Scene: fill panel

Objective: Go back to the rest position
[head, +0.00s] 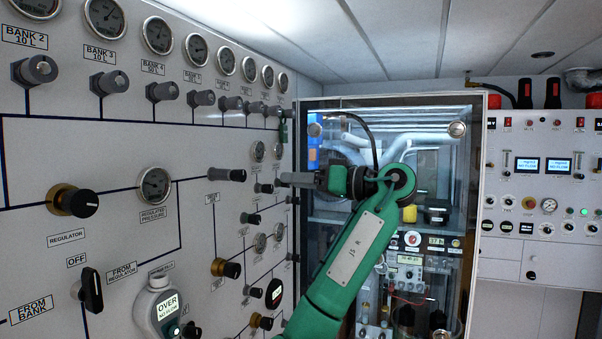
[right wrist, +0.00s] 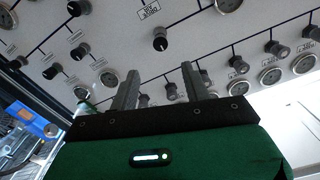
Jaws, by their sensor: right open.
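My right arm, green, comes up from the bottom of the head view. Its gripper (head: 290,179) points left at the grey fill panel (head: 110,150). In the right wrist view the two grey fingers of this gripper (right wrist: 160,76) stand well apart with nothing between them. Beyond them is the panel face with its knobs and gauges. I see no knob held; the exact gap from the fingertips to the panel is hard to tell. My left gripper is in neither view.
The panel carries rows of gauges (head: 158,35), protruding black knobs (head: 73,200) and an OFF lever (head: 91,290). A glass-fronted cabinet (head: 400,111) stands behind my arm. A control console (head: 545,215) is at the right.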

